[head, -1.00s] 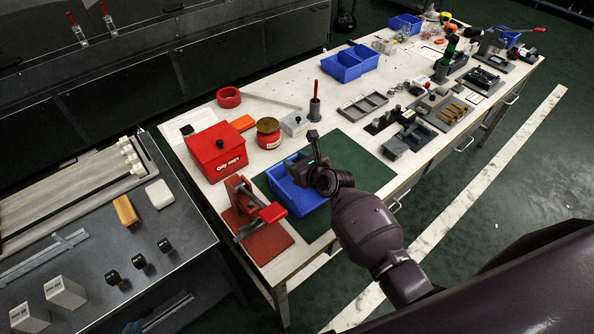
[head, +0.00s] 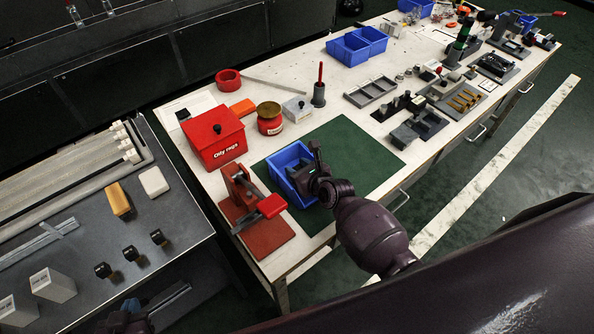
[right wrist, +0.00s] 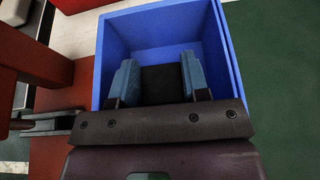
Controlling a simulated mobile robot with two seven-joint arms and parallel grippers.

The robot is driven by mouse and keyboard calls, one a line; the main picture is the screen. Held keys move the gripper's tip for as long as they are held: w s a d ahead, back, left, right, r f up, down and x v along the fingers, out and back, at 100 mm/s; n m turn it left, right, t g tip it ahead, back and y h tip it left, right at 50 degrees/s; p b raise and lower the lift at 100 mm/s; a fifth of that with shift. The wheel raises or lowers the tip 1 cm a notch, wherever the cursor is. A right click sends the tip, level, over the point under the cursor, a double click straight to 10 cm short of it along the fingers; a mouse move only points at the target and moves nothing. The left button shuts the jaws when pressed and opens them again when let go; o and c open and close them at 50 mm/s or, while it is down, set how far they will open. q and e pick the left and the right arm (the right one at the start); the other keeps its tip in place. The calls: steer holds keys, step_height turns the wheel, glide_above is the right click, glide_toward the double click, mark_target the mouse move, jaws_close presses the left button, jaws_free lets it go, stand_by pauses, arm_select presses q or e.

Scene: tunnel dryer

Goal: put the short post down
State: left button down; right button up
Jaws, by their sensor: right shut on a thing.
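My right gripper (head: 308,180) is over a blue bin (head: 279,163) on the long workbench. In the right wrist view its blue-padded fingers (right wrist: 156,82) are shut on a dark, blocky thing (right wrist: 160,85), taken to be the short post. The fingers and the post are within the outline of the blue bin (right wrist: 228,60). Most of the post is hidden, and I cannot tell whether it touches the bin floor. My left gripper (head: 125,318) shows only partly at the bottom left, below the grey table's edge; its jaws are unclear.
A red press (head: 262,225) stands left of the bin, with the red oily rags box (head: 215,138) behind. A green mat (head: 355,155) is clear right of the bin. The grey table (head: 185,215) at left carries several black-topped pieces (head: 130,253) and white blocks.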

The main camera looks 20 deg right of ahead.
steer(key=shift+d, duration=0.1)
steer(key=o, duration=1)
steer(key=shift+f, duration=0.1)
steer(key=shift+r, duration=0.25)
steer(key=p+v, duration=0.1)
steer(key=v, duration=1.1)
